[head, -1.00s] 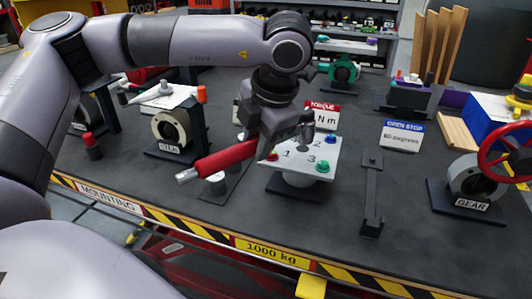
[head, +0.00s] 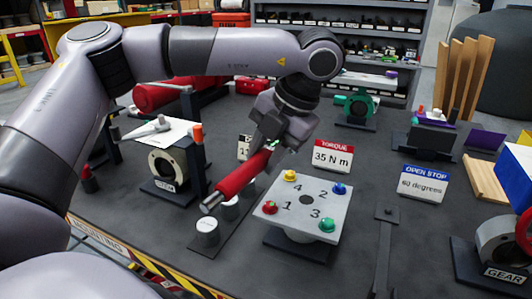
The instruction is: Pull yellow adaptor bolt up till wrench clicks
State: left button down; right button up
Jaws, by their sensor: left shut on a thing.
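The yellow adaptor bolt (head: 290,176) stands at the spot marked 4 on a light grey plate (head: 316,217). The plate also bears a blue bolt (head: 339,188) at 2, a red bolt (head: 270,207) at 1 and a green bolt (head: 327,225) at 3. My left gripper (head: 272,144) is shut on the red-handled wrench (head: 241,175), behind and left of the plate. The handle slants down toward the lower left, with its metal end over the small round stands. The wrench head is largely hidden by the gripper. My right gripper is out of view.
A torque sign reading 35 N m (head: 333,157) stands behind the plate. An open stop sign (head: 423,184) is to the right. Small round stands (head: 207,232) lie left of the plate. A valve body (head: 166,166) stands farther left.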

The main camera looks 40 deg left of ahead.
pick_arm(q)
jog(key=shift+f+b, duration=2.05)
jog(key=shift+f, duration=0.4)
dwell(0.3)
jog(key=shift+f+b, duration=1.05)
jog(key=shift+s+a+m+t+b, duration=0.1)
jog(key=shift+a+m+t+b, duration=0.25)
jog(key=shift+a+m, duration=0.7)
dwell(0.3)
